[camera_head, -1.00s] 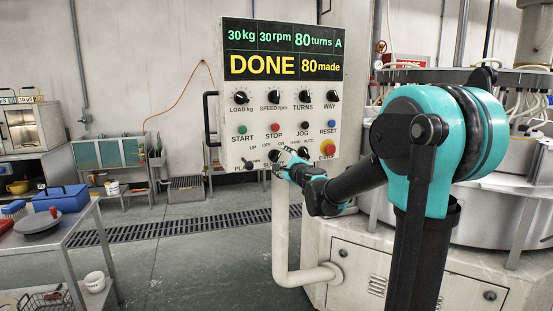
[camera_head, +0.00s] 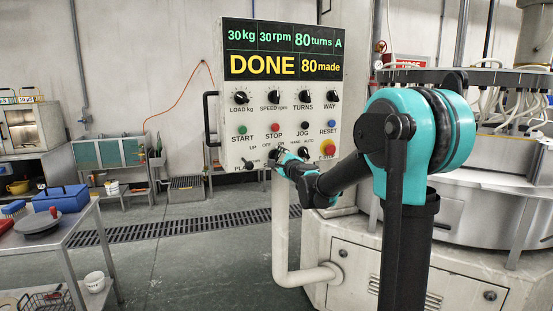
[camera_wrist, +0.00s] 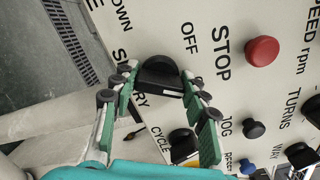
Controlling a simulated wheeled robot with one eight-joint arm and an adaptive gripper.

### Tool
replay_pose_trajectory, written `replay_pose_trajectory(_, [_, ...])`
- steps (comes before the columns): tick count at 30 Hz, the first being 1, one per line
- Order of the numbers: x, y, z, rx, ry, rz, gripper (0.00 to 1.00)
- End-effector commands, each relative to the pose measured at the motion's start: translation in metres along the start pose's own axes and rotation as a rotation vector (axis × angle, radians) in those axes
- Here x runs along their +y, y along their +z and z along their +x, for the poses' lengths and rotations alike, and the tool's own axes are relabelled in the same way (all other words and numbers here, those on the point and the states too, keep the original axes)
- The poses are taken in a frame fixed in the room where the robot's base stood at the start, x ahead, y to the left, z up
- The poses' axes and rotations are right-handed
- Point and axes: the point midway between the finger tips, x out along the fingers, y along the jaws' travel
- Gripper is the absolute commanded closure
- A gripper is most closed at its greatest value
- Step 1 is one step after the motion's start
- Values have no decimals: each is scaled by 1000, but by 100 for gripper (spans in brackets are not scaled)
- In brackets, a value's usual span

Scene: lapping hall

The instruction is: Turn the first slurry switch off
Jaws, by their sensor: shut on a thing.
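The control panel (camera_head: 262,120) stands upright, and its display reads DONE, 80 made. The slurry switch is a black knob in the bottom row. In the wrist view this black knob (camera_wrist: 158,70) sits between my two fingers, below the OFF label. The SLURRY label beside it is partly covered by a finger. My gripper (camera_head: 279,156) is at the panel's lower edge and mostly hides the knob in the head view. In the wrist view my gripper (camera_wrist: 160,80) is shut on the knob from both sides. Which label the knob points to I cannot tell.
The red STOP button (camera_wrist: 262,51) and the JOG knob (camera_wrist: 253,129) are close by. A CYCLE knob (camera_wrist: 182,142) shows beside one finger. A yellow-and-red emergency button (camera_head: 327,148) is right of my gripper. A white pipe (camera_head: 281,240) runs below the panel.

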Motion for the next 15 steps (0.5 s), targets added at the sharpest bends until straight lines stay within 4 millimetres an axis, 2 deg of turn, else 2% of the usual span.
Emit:
replay_pose_trajectory(3, [0, 0, 0, 0, 0, 0, 85])
replay_pose_trajectory(15, [1, 0, 0, -1, 0, -94, 85])
